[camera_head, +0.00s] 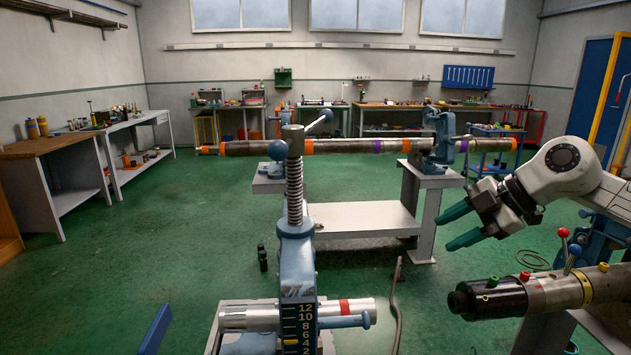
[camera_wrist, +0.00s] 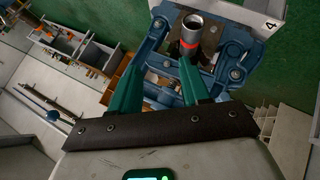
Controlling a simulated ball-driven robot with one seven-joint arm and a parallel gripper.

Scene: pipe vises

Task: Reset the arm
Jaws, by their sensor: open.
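My gripper (camera_head: 463,226) is at the right of the head view, in the air. Its two green fingers are apart, with nothing between them in that view. In the wrist view my gripper (camera_wrist: 158,72) shows its green fingers spread below a blue vise (camera_wrist: 238,48). A pipe end with a red band (camera_wrist: 192,26) shows beyond the fingertips; no contact can be made out. In the head view a dark pipe with coloured knobs (camera_head: 535,292) lies below my gripper at the lower right, apart from it.
A blue vise (camera_head: 297,262) holding a short silver pipe (camera_head: 347,309) stands front centre. A long pipe (camera_head: 340,146) runs across the vise stand (camera_head: 428,182) behind. Benches line the walls. Green floor (camera_head: 150,230) is open at left. A dark hose (camera_head: 396,300) lies near centre.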

